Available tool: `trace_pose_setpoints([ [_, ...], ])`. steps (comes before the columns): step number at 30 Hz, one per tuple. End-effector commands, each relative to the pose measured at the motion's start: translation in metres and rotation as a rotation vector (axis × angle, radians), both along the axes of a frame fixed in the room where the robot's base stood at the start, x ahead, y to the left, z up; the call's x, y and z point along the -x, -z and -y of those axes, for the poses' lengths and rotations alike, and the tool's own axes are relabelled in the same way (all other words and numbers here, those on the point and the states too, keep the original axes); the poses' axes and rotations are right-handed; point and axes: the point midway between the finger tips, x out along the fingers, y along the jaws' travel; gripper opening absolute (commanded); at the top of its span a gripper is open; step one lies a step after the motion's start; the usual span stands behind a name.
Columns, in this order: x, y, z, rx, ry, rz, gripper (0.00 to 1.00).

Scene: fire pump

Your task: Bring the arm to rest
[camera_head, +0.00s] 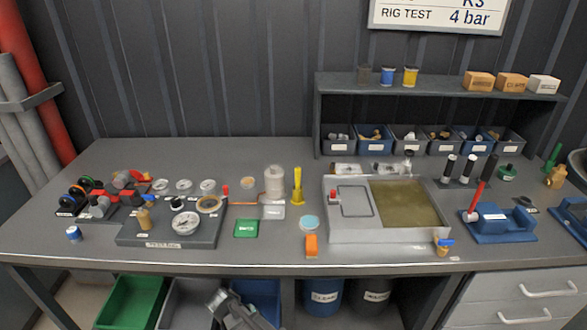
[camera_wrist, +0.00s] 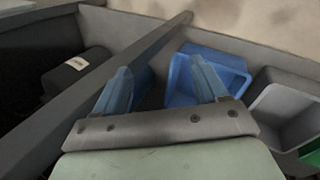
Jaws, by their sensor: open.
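My gripper (camera_head: 222,298) shows at the bottom of the head view, below the front edge of the grey workbench (camera_head: 270,262). In the wrist view my gripper (camera_wrist: 163,85) has its two blue fingers spread apart with nothing between them. It points down toward the space under the bench. A blue bin (camera_wrist: 225,62) lies beyond the right finger, and the gripper is not holding it. My gripper is apart from everything on the bench top.
Under the bench stand a green bin (camera_head: 130,303), a grey bin (camera_head: 185,305) and labelled buckets (camera_head: 323,297). A grey divider (camera_wrist: 120,65) runs close by the left finger. The bench top holds a gauge board (camera_head: 170,238), a tray (camera_head: 385,236) and a vise (camera_head: 497,225).

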Motion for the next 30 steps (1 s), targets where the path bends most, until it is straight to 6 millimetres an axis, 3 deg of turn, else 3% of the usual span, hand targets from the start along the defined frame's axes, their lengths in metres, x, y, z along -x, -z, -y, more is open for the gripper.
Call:
trace_pose_setpoints([
  [1,0.005,0.011,0.023,0.001,0.019,-0.031,0.72],
  [6,0.021,0.043,0.085,-0.008,0.069,-0.131,0.72],
  [15,0.071,0.089,0.177,-0.058,0.161,-0.294,0.72],
  [24,0.141,0.122,0.248,-0.148,0.264,-0.442,0.72],
  [30,0.193,0.136,0.278,-0.226,0.335,-0.524,0.72],
])
